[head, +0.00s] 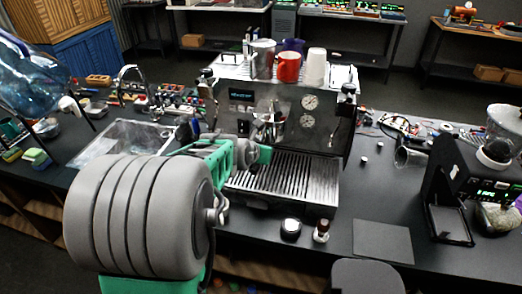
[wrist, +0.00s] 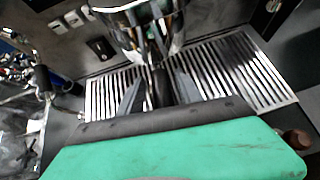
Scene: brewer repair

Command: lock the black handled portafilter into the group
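The espresso machine (head: 285,135) stands on the dark counter, its chrome group (head: 273,117) on the front above the drip tray. In the wrist view a black handle (wrist: 160,85) runs from the chrome group area (wrist: 150,25) down between my fingers. My gripper (wrist: 158,88) appears shut on this handle, one grey finger on each side. In the head view my gripper (head: 262,153) is just below and in front of the group, and my arm hides part of it. The portafilter's seating in the group cannot be made out.
The slatted drip tray (head: 285,180) lies under my gripper. A red mug (head: 288,67), a steel jug (head: 263,58) and white cups (head: 315,66) stand on the machine. A tamper (head: 321,231) and a round dark puck-like item (head: 290,229) stand in front. A grinder (head: 470,175) is at right.

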